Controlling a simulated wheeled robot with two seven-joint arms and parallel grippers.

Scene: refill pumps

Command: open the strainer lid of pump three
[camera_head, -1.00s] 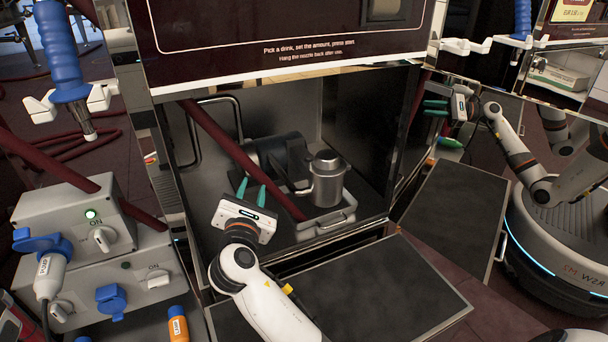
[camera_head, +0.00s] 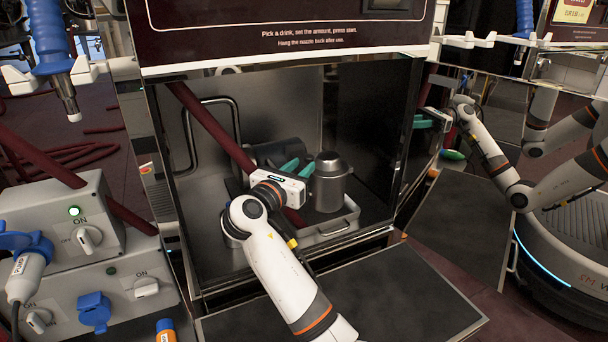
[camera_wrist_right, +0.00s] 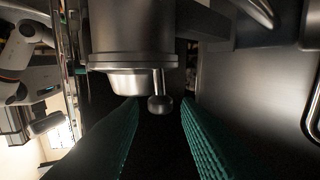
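A steel strainer pot (camera_head: 329,185) with a domed lid (camera_head: 328,160) stands upright in the open cabinet; the lid looks closed. My right gripper (camera_head: 299,163) is just left of the pot, its teal fingers pointing towards the pot's far left side. In the right wrist view, the pot's metal body (camera_wrist_right: 130,40) fills the upper middle, and a short rod with a round knob (camera_wrist_right: 160,104) hangs between the tips of the open fingers (camera_wrist_right: 160,120). I see no contact with the knob. The pump behind is mostly hidden by my arm. My left gripper is out of view.
A dark red hose (camera_head: 210,128) slants down through the cabinet. A metal tray (camera_head: 340,226) lies under the pot. A dark panel (camera_head: 390,290) lies in front. At left, a switch box (camera_head: 45,215) has a green light lit beside ON. Polished panels on the right show reflections.

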